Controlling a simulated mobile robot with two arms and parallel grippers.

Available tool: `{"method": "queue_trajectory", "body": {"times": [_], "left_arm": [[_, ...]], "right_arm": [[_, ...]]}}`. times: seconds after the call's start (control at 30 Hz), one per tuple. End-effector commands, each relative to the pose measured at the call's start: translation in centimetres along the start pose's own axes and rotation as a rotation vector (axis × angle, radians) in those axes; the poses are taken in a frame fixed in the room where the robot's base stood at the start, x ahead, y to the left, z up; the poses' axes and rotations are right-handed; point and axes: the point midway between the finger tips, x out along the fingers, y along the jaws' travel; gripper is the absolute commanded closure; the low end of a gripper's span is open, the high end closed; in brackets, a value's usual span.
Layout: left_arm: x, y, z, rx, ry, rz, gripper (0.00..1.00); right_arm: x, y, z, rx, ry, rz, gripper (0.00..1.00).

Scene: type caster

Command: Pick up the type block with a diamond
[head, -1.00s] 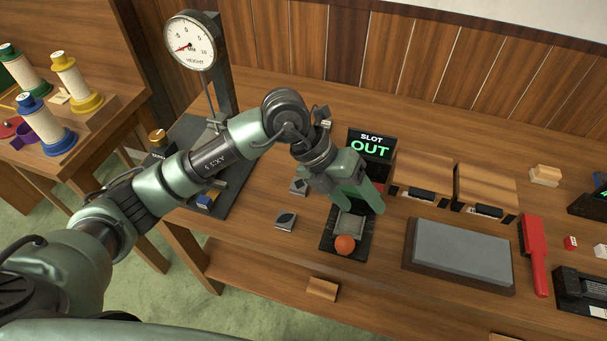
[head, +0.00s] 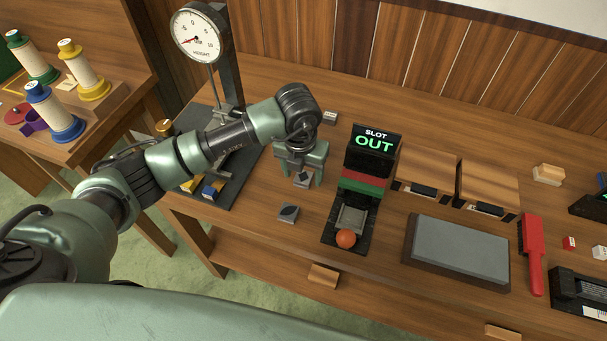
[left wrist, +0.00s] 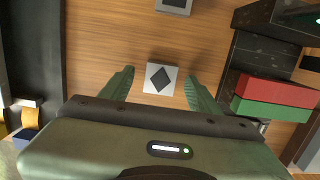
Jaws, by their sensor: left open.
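The type block with a diamond (left wrist: 161,79) is a small grey block with a dark diamond on its top face. In the left wrist view it lies on the wooden table between the two green fingers. In the head view the diamond block (head: 303,179) shows below my left gripper (head: 303,172). My left gripper, also in the left wrist view (left wrist: 159,88), is open, with a gap on both sides of the block. Its height above the table is hard to tell. My right gripper is not in view.
Another block, with a leaf-like mark (head: 288,213), lies nearer the table's front edge. The slot device (head: 361,190) with an orange ball stands to the right. The height gauge (head: 222,60) stands to the left. A grey stone slab (head: 457,250) lies farther right.

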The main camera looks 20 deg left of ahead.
Motion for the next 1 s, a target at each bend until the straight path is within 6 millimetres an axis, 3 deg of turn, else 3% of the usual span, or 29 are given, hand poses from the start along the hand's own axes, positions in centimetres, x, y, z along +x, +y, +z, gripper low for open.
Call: {"method": "queue_trajectory", "body": {"times": [0.23, 0.4, 0.47, 0.8, 1.0], "left_arm": [[0.2, 0.0, 0.0, 0.001, -0.001, -0.001, 0.41], [0.1, -0.1, 0.0, 0.001, -0.001, -0.001, 0.88], [0.1, -0.1, 0.0, 0.001, -0.001, -0.001, 1.0], [-0.1, -0.1, 0.1, 0.0, -0.003, -0.002, 1.0], [-1.9, -0.1, 0.4, 0.0, -0.007, -0.003, 1.0]], "right_arm": [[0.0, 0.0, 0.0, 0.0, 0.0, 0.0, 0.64], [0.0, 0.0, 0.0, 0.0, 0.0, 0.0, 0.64], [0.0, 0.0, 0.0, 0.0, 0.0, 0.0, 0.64], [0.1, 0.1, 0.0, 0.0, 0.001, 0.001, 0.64], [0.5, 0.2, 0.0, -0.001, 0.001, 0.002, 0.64]]}}
